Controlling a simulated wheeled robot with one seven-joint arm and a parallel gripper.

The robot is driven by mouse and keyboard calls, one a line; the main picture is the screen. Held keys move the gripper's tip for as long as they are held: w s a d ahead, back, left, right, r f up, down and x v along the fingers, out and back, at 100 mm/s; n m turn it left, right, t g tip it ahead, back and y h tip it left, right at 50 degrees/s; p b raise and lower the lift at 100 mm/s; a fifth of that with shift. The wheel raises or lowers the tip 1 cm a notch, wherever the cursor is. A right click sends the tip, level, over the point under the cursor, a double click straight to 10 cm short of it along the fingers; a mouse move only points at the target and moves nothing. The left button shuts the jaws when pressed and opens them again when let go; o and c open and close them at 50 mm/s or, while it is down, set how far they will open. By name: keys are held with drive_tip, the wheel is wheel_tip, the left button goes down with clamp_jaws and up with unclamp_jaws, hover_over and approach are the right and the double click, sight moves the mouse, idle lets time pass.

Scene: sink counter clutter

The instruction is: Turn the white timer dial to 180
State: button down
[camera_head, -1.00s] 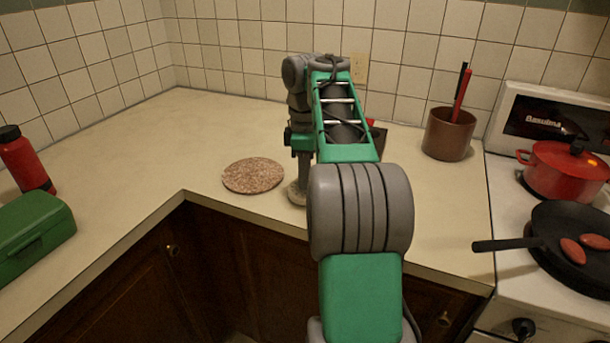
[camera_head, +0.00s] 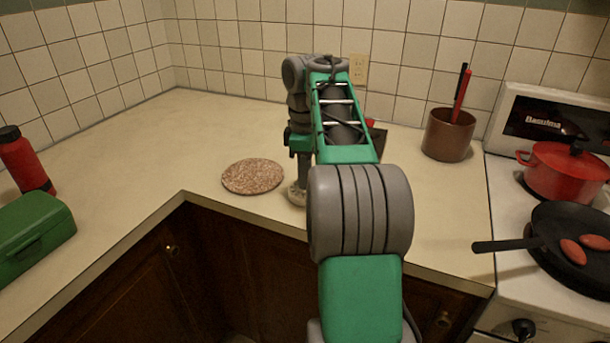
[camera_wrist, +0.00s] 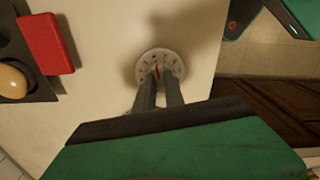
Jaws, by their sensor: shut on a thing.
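The white timer dial (camera_wrist: 151,58) lies on the counter in the wrist view, a round disc with small dark marks around its rim. My gripper (camera_wrist: 158,76) reaches down over its middle, with both fingers close together and shut on the dial's centre grip. A small red mark shows between the fingertips. The fingers hide the near part of the dial, and I cannot read its setting. In the head view the dial (camera_head: 297,195) is a pale disc under my gripper, near the counter's front edge and mostly hidden by my arm.
A speckled round mat (camera_head: 253,176) lies just left of the dial. A brown pot (camera_head: 447,137) stands right, beside the stove.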

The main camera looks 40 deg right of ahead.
drive_tip(key=m, duration=0.6)
idle(0.3)
drive_tip(key=shift+m, duration=0.4)
drive_tip(key=c, duration=1.4)
unclamp_jaws()
wheel_tip(320, 180, up, 8)
drive_tip(key=p, duration=0.7)
drive_tip(key=shift+f, duration=0.1)
